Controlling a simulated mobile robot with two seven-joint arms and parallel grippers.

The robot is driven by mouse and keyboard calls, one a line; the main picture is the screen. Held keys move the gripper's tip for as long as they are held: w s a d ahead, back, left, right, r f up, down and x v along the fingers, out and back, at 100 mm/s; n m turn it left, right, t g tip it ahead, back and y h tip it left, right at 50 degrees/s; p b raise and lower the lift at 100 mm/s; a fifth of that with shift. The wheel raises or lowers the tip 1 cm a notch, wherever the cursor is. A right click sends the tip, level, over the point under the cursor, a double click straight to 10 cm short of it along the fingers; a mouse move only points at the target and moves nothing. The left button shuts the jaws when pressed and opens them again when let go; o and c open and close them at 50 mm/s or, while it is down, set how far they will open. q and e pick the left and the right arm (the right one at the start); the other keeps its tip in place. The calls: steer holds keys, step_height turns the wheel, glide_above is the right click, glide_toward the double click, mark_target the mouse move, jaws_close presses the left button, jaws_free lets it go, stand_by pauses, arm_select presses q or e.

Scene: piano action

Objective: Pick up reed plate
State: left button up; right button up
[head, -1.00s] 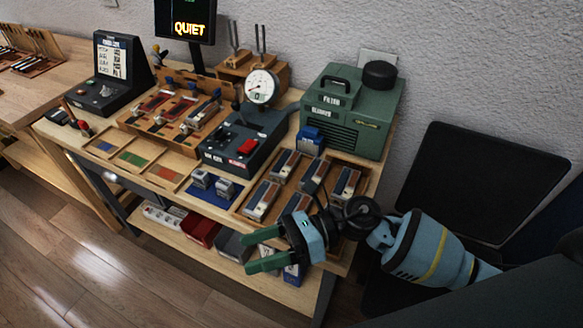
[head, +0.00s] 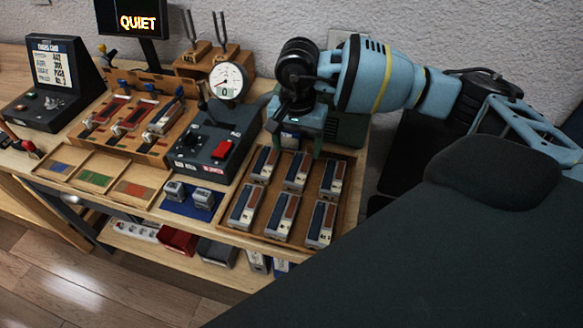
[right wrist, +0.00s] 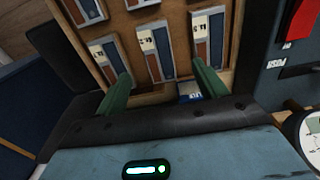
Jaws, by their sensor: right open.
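Several reed plates, slim blocks with blue and brown strips and pale ends, lie in two rows in a wooden tray (head: 348,205) on the right of the bench. My right gripper (head: 296,150) points down over the tray's back edge and is open and empty. The back-row middle plate (head: 296,170) is just in front of its fingers. In the right wrist view the open fingers (right wrist: 162,78) stand on either side of one plate's near end (right wrist: 155,50), apart from it as far as I can tell. My left gripper is not in view.
A grey device (head: 215,147) with a red switch and a round dial gauge (head: 226,80) stand left of the tray. A green case (head: 347,130) is behind my gripper, mostly hidden. A blue mat (head: 188,206) with two small blocks lies front left.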

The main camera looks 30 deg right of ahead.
mark_target(299, 168)
steer(key=shift+s+f, duration=0.1)
steer(key=shift+f, duration=0.8)
steer(key=shift+w+d+f+p, duration=0.1)
steer(key=shift+d+f+p, duration=0.1)
steer(key=shift+f, duration=1.35)
steer(key=shift+w+d+f+p, duration=0.1)
steer(key=shift+d+f, duration=0.1)
steer(key=shift+f, duration=1.3)
steer(key=c, duration=1.1)
